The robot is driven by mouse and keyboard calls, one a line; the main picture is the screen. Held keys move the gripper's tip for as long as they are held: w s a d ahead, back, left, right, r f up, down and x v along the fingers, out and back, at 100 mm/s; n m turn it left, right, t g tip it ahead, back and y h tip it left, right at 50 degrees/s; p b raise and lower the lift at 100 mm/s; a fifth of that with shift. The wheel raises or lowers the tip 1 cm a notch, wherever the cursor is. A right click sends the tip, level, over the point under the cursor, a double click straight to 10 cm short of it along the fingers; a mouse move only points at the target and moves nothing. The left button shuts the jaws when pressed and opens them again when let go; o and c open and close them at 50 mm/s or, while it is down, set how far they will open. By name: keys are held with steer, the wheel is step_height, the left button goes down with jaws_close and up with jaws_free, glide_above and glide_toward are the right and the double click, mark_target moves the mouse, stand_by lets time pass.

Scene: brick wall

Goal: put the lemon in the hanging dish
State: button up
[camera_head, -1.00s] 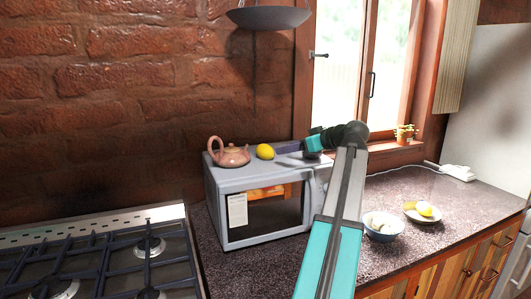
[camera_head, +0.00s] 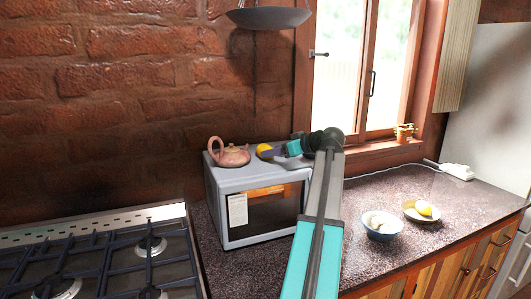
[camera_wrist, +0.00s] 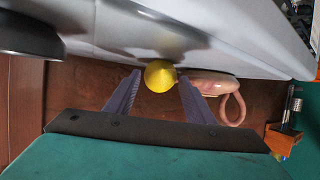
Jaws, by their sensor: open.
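The yellow lemon (camera_head: 262,148) sits on top of the microwave, beside the teapot, partly hidden by my gripper in the head view. My gripper (camera_head: 267,153) reaches in from the right, low over the microwave top. In the wrist view, the lemon (camera_wrist: 160,76) lies between the tips of my two open fingers (camera_wrist: 160,83). The right fingertip looks very close to it; I cannot tell whether it touches. The hanging dish (camera_head: 268,18), dark and shallow, hangs high above the microwave in front of the brick wall.
The pink teapot (camera_head: 230,155) stands close left of the lemon on the microwave (camera_head: 225,195). A blue bowl (camera_head: 382,230) with pale things and a plate (camera_head: 410,213) with another yellow fruit stand on the counter at right. A gas hob (camera_head: 110,255) is at left.

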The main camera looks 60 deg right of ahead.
mark_target(262, 145)
steer(key=shift+p+x, duration=0.9)
steer(key=shift+x, duration=1.05)
steer(key=shift+w+f, duration=0.15)
steer(key=shift+w, duration=0.4)
steer(key=shift+c, duration=0.4)
steer(key=c, duration=0.8)
steer(key=shift+d+r+b, duration=0.1)
steer(key=shift+r+b, duration=0.55)
steer(key=shift+r, duration=1.15)
steer(key=shift+s+a, duration=0.55)
steer(key=shift+a, duration=0.1)
steer(key=s+a+b, duration=0.1)
steer(key=s+a, duration=0.2)
steer(key=s+a+r+b, duration=0.1)
steer(key=s+a, duration=0.2)
steer(key=a, duration=0.1)
steer(key=s+a+b, duration=0.1)
steer(key=s+a, duration=0.2)
steer(key=shift+s+a+r, duration=0.25)
steer(key=shift+s+a, duration=0.05)
steer(key=shift+a, duration=0.1)
